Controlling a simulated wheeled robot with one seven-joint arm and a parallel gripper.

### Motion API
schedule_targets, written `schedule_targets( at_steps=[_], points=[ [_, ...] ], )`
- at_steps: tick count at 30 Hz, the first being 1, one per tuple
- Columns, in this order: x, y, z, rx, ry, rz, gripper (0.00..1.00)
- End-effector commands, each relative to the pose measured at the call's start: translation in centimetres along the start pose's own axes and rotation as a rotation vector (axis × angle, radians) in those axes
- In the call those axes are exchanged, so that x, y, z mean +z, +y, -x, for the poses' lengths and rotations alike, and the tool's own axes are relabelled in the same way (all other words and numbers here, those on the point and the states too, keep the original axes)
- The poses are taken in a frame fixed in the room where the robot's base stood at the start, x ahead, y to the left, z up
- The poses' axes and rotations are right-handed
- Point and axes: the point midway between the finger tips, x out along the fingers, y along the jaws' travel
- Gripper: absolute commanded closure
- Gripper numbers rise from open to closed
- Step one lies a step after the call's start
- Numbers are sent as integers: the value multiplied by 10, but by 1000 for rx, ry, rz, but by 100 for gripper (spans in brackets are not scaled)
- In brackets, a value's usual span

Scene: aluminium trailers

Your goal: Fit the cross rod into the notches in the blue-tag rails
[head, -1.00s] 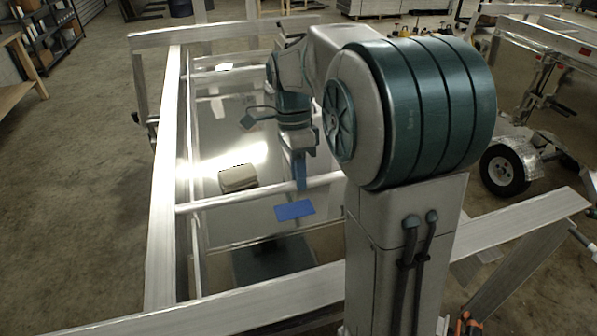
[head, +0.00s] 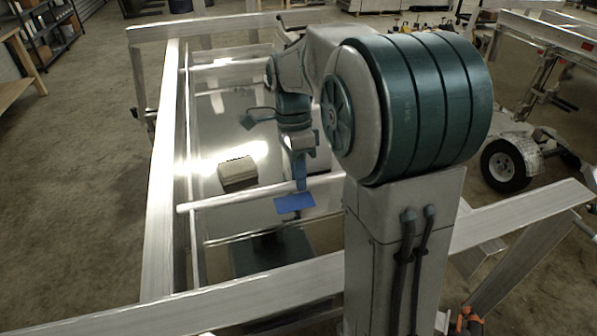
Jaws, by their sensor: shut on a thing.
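The cross rod (head: 235,197) is a pale metal bar that runs across the trailer frame, from near the left inner rail (head: 193,246) to behind my arm. My gripper (head: 300,187) is shut on the rod, right of the visible middle. A flat blue tag (head: 294,204) shows just below the rod on the near side. The rod's left end overlaps the left rail in this view. I cannot tell whether it rests in a notch. The rod's right end and the right rail are hidden behind my arm.
A tan block (head: 237,173) lies on the shiny trailer floor left of my gripper. The outer frame's left beam (head: 160,190) and near beam (head: 220,307) border the work area. Another trailer's wheel (head: 505,166) stands at the right. Open concrete floor lies at the left.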

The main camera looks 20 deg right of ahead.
Motion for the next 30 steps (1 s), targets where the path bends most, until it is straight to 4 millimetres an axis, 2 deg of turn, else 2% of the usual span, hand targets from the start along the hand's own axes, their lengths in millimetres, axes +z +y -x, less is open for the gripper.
schedule_targets(
  at_steps=[18,19,21,22,30],
  points=[
    [0,-4,-16,1,0,0,100],
    [0,-4,-15,0,0,0,79],
    [0,-4,-15,0,0,0,59],
    [0,-4,-15,0,0,0,56],
    [0,-4,-14,0,0,0,56]
  ],
)
